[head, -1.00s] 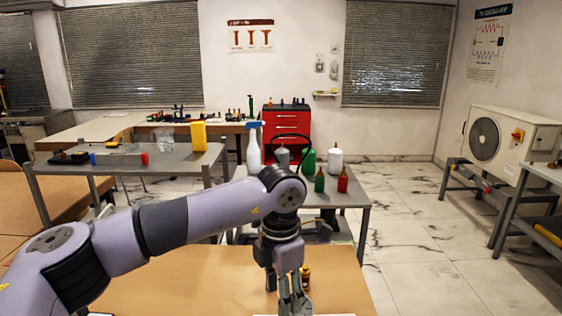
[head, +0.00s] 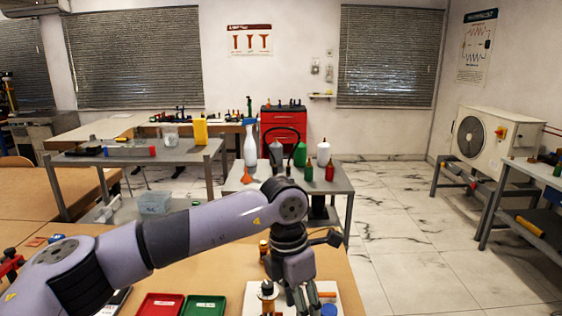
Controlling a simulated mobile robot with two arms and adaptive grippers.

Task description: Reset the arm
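My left arm reaches in from the left across a wooden table (head: 350,290). Its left gripper (head: 301,306) points down over a white board (head: 348,300) at the bottom edge of the head view. The fingertips are near the picture edge, and I cannot tell how far apart they are or whether they hold anything. On the board, an amber and white item (head: 267,295) stands left of the gripper. An orange bar (head: 327,295) and a blue round piece (head: 328,310) are to its right. My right gripper is not in view.
A red tray (head: 160,305) and a green tray (head: 204,306) lie left of the board. A small amber bottle (head: 263,248) stands behind the gripper. Beyond is a grey table (head: 335,182) with several bottles. Open marble floor (head: 400,240) lies to the right.

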